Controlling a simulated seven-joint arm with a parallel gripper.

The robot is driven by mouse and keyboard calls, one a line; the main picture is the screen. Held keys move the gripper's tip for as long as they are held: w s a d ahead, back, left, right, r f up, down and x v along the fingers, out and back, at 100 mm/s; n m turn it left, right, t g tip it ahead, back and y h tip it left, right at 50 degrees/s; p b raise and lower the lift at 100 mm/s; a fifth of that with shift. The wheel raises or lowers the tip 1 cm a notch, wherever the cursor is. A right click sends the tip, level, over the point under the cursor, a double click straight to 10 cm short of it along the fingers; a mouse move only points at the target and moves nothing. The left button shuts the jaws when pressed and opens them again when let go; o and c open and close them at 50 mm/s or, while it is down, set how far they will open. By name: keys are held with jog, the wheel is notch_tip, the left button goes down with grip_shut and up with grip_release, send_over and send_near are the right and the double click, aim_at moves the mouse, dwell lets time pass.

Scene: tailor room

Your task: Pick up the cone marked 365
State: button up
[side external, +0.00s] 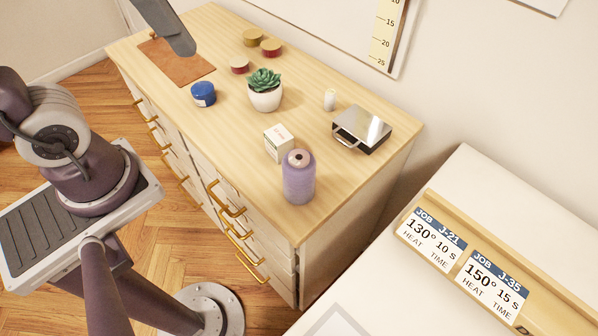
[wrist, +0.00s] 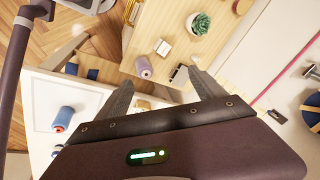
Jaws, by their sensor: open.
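A lilac thread cone (side external: 299,177) stands upright near the front right corner of the wooden dresser top (side external: 325,205). It also shows in the wrist view (wrist: 143,67), between and beyond the fingers. A blue cone with a red-orange end (wrist: 62,118) is on a white surface at the left of the wrist view. I cannot read 365 on either cone. My gripper (wrist: 161,76) is open, with nothing between its fingers, and apart from both cones. In the side view I cannot make it out with certainty.
A small white box (side external: 279,143) stands right behind the lilac cone. Job cards (side external: 434,240) stand on the white table at right. The dresser's front right corner is clear.

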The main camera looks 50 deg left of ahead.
jog(key=w+d+m+g, duration=0.2)
jog(key=w+d+m, duration=0.25)
jog(key=m, duration=0.45)
jog(key=m+g, duration=0.2)
jog(key=m, duration=0.6)
send_over(299, 181)
jog(key=w+a, duration=0.2)
notch_tip(299, 181, down, 3)
notch_tip(299, 181, down, 30)
jog(key=shift+f, duration=0.1)
jog(key=shift+r, duration=0.2)
jog(key=c, duration=1.6)
